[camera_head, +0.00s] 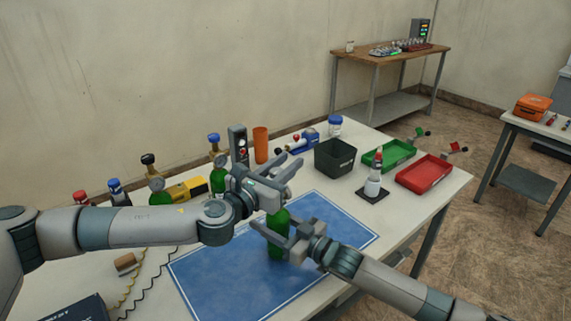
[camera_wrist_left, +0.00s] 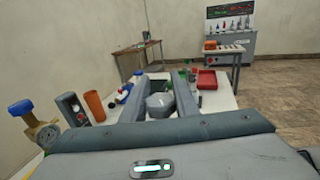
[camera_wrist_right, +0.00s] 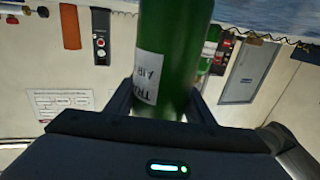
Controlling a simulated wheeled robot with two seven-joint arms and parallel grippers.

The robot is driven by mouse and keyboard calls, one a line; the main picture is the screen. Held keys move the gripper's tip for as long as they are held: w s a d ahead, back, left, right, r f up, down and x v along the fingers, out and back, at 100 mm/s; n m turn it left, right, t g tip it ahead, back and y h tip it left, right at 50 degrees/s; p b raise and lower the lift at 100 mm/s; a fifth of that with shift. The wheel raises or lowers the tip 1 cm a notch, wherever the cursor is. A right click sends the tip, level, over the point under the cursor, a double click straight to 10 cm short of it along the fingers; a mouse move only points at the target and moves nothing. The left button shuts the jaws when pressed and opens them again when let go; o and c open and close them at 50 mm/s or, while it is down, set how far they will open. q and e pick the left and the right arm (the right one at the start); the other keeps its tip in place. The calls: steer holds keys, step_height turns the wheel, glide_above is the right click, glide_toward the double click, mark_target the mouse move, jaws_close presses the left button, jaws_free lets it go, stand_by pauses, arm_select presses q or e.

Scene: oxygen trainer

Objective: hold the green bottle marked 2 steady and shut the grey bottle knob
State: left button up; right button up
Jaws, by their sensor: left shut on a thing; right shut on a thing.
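The green bottle (camera_head: 277,220) stands upright over the blue mat (camera_head: 210,275); in the right wrist view the bottle (camera_wrist_right: 172,45) shows a white label, with no number 2 readable. My right gripper (camera_head: 280,238) is shut around the bottle's body from the right. My left gripper (camera_head: 274,183) is above it at the bottle's top, shut on the grey knob (camera_wrist_left: 160,102), which shows between its fingers in the left wrist view. The left gripper hides the bottle's neck and knob in the head view.
Another green bottle (camera_head: 217,180) and an orange cylinder (camera_head: 261,145) stand behind my left arm. The mat's front is clear.

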arm_select(q)
steer(key=shift+s+d+m+g+h, duration=0.15)
steer(key=shift+d+m+g+h, duration=0.05)
steer(key=shift+m+g+h, duration=0.7)
steer(key=shift+s+d+m+g+h, duration=0.15)
steer(key=shift+m+g+h, duration=0.65)
steer(key=shift+g+h, duration=0.2)
steer(key=shift+s+d+m+g+h, duration=0.1)
steer(key=shift+s+m+g+h, duration=0.1)
steer(key=shift+m+g+h, duration=0.35)
steer(key=shift+s+d+m+g+h, duration=0.2)
steer(key=shift+m+g, duration=0.3)
steer(key=shift+g, duration=0.4)
steer(key=shift+s+d+m+g+h, duration=0.15)
steer(key=shift+m+g+h, duration=0.35)
steer(key=shift+g, duration=0.25)
steer(key=shift+a, duration=0.1)
steer(key=o, duration=1.1)
steer(key=shift+s+a, duration=0.1)
steer(key=shift+a, duration=0.05)
steer(key=v, duration=1.1)
steer(key=shift+a, duration=0.35)
arm_select(e)
steer(key=o, duration=1.7)
